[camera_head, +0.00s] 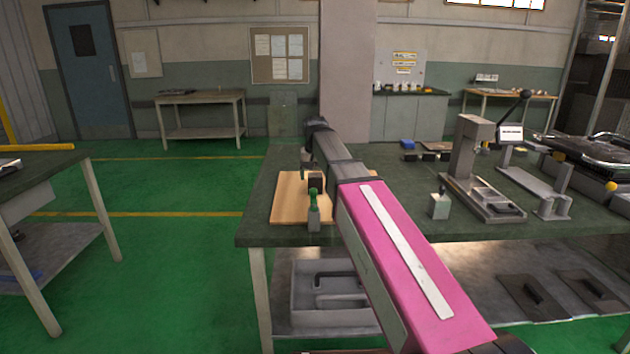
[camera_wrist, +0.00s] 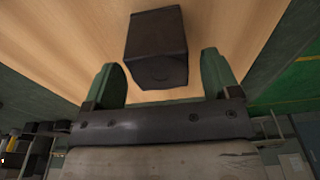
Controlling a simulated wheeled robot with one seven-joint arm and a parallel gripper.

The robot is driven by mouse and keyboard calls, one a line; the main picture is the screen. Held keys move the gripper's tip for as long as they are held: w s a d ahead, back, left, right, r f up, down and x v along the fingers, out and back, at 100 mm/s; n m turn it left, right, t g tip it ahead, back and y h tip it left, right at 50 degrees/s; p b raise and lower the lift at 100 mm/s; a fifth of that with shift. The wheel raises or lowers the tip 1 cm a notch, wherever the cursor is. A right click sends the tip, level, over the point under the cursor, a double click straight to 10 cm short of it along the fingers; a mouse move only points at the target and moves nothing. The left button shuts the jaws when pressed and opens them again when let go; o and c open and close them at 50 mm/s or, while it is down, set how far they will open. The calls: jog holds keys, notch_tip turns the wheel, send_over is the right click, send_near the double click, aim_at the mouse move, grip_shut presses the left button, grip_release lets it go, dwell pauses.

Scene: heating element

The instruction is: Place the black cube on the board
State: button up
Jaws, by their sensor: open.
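The black cube (camera_wrist: 157,48) is on the light wooden board (camera_wrist: 85,35) in the wrist view. My gripper (camera_wrist: 160,75) is open, with one finger on each side of the cube's near end. Gaps show between the cube and both fingers, so it is not clamped. My arm hides the board's right part, and the gripper's fingers are hard to make out there.
A small grey block with a green upright part (camera_head: 313,215) stands at the board's front edge. A similar grey block (camera_head: 440,206) and a lever press (camera_head: 475,165) stand to the right. A grey tray (camera_head: 310,285) is on the lower shelf. Green floor is free at left.

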aim_at(315, 176)
notch_tip(315, 176, up, 10)
jog(key=s, duration=0.1)
jog(key=shift+f, duration=0.25)
